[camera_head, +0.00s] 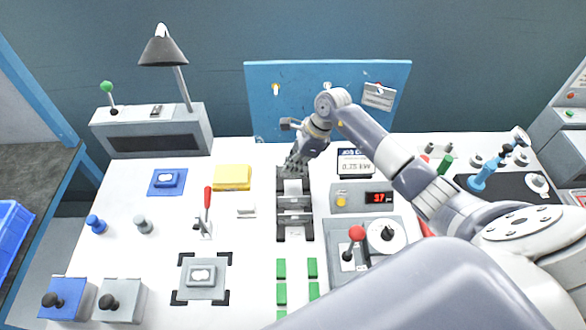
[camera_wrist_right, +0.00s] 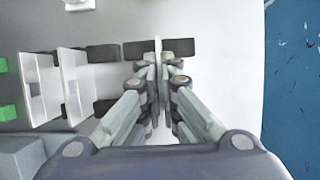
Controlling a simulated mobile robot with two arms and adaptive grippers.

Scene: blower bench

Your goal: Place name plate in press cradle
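A dark rack (camera_head: 280,219) stands on the white bench in the head view and holds pale upright plates in its slots. My right gripper (camera_head: 293,167) reaches down over the far end of this rack. In the right wrist view my right gripper (camera_wrist_right: 161,82) has its fingers close together around a thin white name plate (camera_wrist_right: 158,45), seen edge-on at the rack's end slot. Two other white plates (camera_wrist_right: 42,88) stand in the slots to the left. The plate's lower part is hidden by the fingers. I cannot tell for certain which fixture is the press cradle. My left gripper is out of view.
A grey fixture with black corner marks (camera_head: 201,276) sits front left of the rack. A blue board (camera_head: 262,90) rises behind.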

